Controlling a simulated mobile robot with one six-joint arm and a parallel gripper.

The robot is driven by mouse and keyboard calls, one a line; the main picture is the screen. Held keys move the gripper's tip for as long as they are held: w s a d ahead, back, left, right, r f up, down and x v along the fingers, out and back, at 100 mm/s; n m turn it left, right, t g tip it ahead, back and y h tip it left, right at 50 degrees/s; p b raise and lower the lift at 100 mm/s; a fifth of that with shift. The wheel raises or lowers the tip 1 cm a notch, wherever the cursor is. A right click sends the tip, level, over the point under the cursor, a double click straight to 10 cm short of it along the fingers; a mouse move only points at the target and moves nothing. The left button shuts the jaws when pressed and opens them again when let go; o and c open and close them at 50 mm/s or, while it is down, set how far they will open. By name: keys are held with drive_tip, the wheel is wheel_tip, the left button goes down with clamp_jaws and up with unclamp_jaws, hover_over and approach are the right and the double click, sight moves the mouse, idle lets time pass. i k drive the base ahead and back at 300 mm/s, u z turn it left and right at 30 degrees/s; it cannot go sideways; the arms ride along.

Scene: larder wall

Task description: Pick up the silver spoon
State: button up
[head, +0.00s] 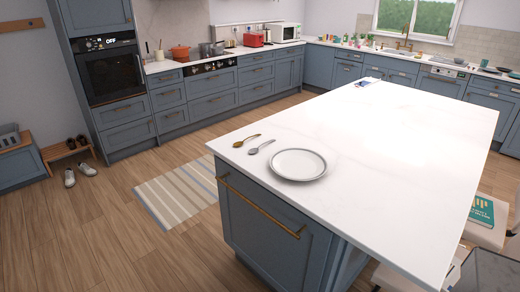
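The silver spoon (261,147) lies flat on the white top of the kitchen island (390,150), near its left corner. A gold-coloured spoon (246,140) lies beside it, a little to the left and farther back, apart from it. A white plate (298,164) sits just to the right of the silver spoon. Nothing covers the silver spoon. My gripper is not in view.
Most of the island top is clear. A striped rug (178,190) lies on the wooden floor left of the island. Chairs stand at the right, one bearing a green book (482,211). Counters with a red pot (180,53) and a toaster (253,39) line the back.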

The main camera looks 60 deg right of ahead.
sight(254, 151)
drive_tip(key=i, duration=0.85)
drive_tip(key=u, duration=0.05)
